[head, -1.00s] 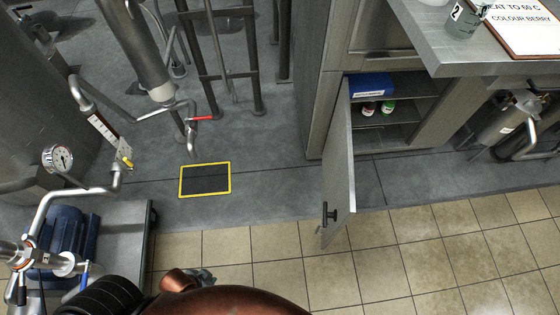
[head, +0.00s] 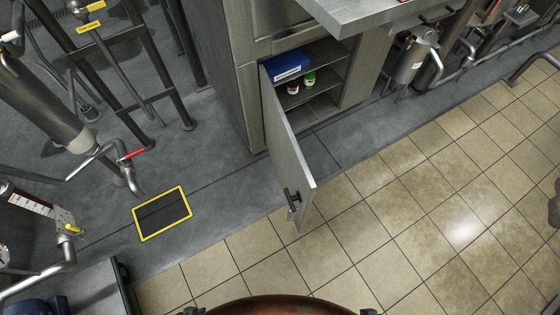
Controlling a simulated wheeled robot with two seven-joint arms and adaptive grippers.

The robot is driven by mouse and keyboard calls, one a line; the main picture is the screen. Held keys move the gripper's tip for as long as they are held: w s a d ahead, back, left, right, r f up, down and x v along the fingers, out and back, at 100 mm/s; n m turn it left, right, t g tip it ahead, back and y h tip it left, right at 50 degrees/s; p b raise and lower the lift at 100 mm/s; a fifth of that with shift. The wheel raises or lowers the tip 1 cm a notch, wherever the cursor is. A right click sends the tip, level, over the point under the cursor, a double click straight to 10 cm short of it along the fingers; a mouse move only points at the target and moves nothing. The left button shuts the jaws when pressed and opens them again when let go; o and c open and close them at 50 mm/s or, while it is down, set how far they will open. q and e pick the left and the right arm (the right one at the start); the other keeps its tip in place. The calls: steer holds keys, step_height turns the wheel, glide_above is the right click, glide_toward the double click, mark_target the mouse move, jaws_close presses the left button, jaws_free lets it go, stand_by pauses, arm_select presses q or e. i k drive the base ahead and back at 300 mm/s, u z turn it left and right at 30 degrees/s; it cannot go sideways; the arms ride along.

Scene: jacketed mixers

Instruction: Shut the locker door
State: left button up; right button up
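The grey locker (head: 222,75) stands at the upper middle of the head view. Its door (head: 285,145) is hinged on the left side of the opening and stands wide open, swung out toward me over the tiled floor. A dark handle (head: 292,198) sits near the door's free edge. Inside, a blue box (head: 290,65) lies on the upper shelf, and a red-labelled bottle (head: 292,87) and a green bottle (head: 309,79) stand below it. Neither of my grippers can be made out in the view.
A metal worktop (head: 370,15) juts out to the right of the locker. A yellow-edged floor grate (head: 162,213) lies to the left, near pipes and a frame. The tiled floor (head: 400,220) in front and to the right is clear.

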mark_target(293, 173)
steer(key=k, duration=0.9)
steer(key=u, duration=0.4)
steer(key=i, duration=0.35)
steer(key=z, duration=0.05)
